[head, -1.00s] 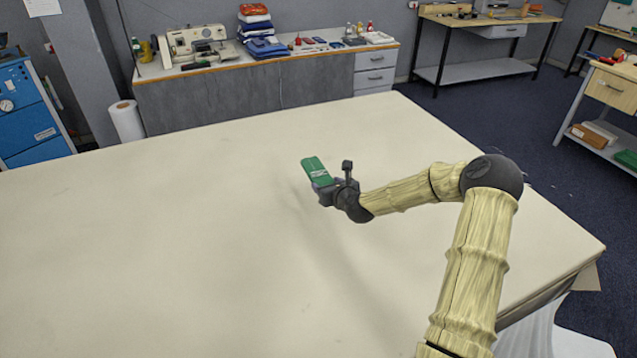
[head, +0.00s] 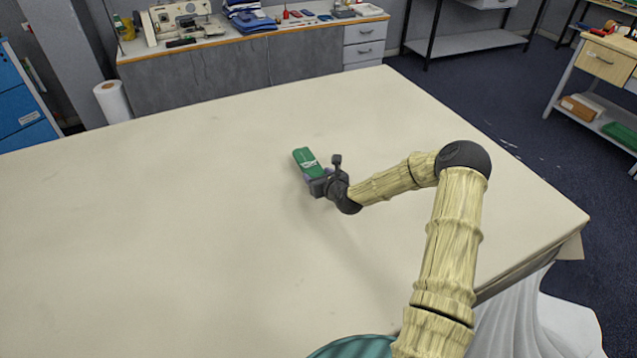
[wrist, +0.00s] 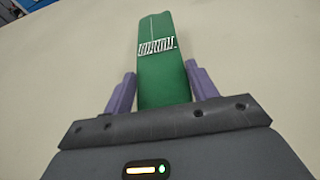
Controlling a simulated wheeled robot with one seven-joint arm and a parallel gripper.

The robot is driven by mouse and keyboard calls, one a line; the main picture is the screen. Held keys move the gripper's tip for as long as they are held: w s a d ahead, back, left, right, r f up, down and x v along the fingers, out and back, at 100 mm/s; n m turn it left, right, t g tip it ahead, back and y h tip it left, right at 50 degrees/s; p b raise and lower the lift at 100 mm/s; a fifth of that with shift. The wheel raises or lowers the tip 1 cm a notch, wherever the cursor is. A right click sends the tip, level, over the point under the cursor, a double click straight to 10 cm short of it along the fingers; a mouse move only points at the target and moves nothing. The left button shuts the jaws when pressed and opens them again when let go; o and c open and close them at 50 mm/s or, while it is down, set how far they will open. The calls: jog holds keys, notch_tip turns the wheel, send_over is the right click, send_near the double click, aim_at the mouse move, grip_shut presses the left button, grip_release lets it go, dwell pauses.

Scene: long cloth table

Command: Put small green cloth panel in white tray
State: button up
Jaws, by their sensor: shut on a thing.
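The small green cloth panel (head: 306,161) is held out over the table in the head view, with white marking on its face. My gripper (head: 316,182) is shut on its near end. In the wrist view the panel (wrist: 163,58) sticks out forward between the two purple fingers of my gripper (wrist: 163,90). The panel's near end is hidden by the gripper body. No white tray shows in either view.
The long cream cloth table (head: 180,230) is bare around the gripper. A teal rounded thing (head: 355,347) shows at the bottom edge. A grey counter (head: 235,72) with a sewing machine (head: 180,20) stands behind, and a white roll (head: 113,101) stands at the left.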

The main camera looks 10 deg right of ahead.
jog(key=shift+f+p, duration=0.4)
jog(key=shift+f, duration=1.5)
jog(key=o, duration=1.1)
jog(key=shift+c, duration=0.2)
jog(key=b+v, duration=0.2)
jog(key=v, duration=0.9)
jog(key=shift+s, duration=0.1)
jog(key=shift+s+d+r, duration=0.1)
jog(key=shift+s+r, duration=0.15)
jog(key=shift+s, duration=0.15)
jog(key=shift+o, duration=0.4)
